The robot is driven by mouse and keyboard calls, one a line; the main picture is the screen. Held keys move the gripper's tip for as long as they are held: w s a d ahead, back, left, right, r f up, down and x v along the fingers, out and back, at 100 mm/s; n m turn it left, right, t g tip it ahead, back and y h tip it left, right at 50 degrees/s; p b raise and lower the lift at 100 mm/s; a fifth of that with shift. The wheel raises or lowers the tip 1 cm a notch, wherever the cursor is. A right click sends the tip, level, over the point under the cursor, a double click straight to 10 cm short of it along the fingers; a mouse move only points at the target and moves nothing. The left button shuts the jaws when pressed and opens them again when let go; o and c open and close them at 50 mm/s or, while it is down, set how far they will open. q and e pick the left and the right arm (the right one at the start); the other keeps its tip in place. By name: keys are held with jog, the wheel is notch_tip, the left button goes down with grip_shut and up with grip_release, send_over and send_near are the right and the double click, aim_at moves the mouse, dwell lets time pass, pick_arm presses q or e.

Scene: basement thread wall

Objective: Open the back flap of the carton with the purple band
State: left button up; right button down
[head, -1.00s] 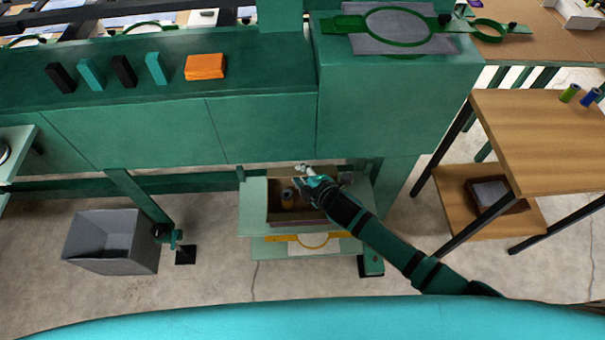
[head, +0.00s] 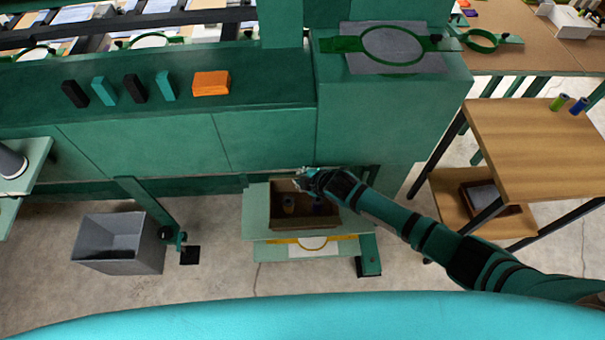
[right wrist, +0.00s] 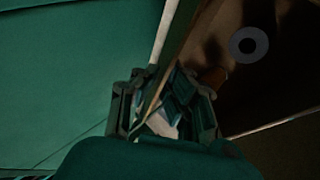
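The brown carton (head: 276,222) stands open on a pale green shelf under the green machine, with spools inside it. I cannot make out a purple band on it now. My right gripper (head: 303,180) is at the carton's back edge, partly hiding the back flap. In the right wrist view the gripper (right wrist: 163,108) has its two fingers apart, with a thin upright carton panel (right wrist: 176,45) running between them. I cannot tell whether the fingers touch it. My left gripper is not in view.
The green machine body (head: 260,135) overhangs behind the carton. A grey bin (head: 120,243) stands on the floor at left, and a wooden table (head: 535,140) is at right. An orange block (head: 211,83) lies on the machine's ledge.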

jog(key=shift+w+r+g, duration=0.25)
jog(key=shift+w+g, duration=0.2)
jog(key=shift+g, duration=0.25)
jog(key=shift+w+m+g+b, duration=0.25)
jog(key=shift+m+g+b, duration=0.05)
jog(key=shift+g+b, duration=0.2)
jog(key=shift+w+r+g+b, duration=0.2)
jog(key=shift+g+b, duration=0.2)
jog(key=shift+g, duration=0.2)
jog(key=c, duration=1.5)
grip_release()
jog(key=v, duration=1.2)
jog(key=shift+a, duration=0.1)
